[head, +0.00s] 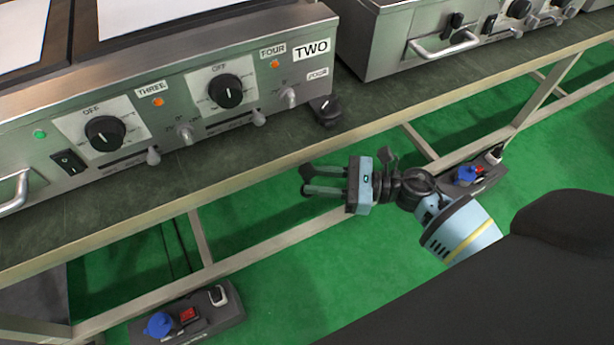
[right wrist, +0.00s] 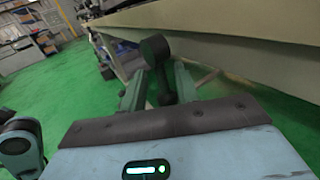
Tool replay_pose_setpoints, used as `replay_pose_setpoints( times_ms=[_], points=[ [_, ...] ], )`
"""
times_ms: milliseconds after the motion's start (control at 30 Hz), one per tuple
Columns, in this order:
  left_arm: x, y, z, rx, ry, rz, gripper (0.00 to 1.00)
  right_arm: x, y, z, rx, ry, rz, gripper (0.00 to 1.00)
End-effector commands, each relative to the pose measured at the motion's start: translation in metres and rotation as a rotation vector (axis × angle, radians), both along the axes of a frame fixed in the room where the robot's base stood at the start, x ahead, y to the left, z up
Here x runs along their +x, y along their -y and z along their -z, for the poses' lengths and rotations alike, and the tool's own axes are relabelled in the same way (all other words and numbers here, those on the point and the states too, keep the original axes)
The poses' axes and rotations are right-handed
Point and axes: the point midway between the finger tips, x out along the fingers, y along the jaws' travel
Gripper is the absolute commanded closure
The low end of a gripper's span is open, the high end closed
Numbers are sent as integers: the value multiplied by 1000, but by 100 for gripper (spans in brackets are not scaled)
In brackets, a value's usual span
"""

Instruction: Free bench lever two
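A small black lever-like part (head: 325,110) with a pale mark sits at the bench's front edge, below the TWO label (head: 311,49). My right gripper (head: 308,182) is in front of the bench and lower in the head picture, clear of that part. Its two fingers are apart and point left. In the right wrist view the fingers (right wrist: 158,88) are also apart. A dark rounded shape (right wrist: 154,48) with a stem shows between them; I cannot tell whether it is a lever or touches the fingers. My left gripper is not in view.
A steel heating unit (head: 185,95) with knobs and small levers stands on the bench (head: 170,200); another unit (head: 390,40) stands right of it. Below are bench legs and boxes with blue and red parts (head: 185,315). Green floor (head: 260,250) is open in front.

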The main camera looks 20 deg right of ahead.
Motion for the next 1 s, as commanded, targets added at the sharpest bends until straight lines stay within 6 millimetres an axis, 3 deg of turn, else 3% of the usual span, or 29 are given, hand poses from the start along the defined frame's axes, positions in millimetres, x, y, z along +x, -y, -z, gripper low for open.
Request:
replay_pose_setpoints(
  times_ms=[200, 533, 800, 1000],
  points=[
    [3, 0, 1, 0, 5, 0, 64, 12, -18, 0, 1, -2, 1, 69],
    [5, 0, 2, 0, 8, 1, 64, 13, -22, 1, 0, -2, 0, 69],
    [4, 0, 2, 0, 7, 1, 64, 13, -22, 0, 0, -2, 0, 100],
    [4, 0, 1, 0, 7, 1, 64, 13, -22, 1, 0, -2, 0, 100]
  ],
)
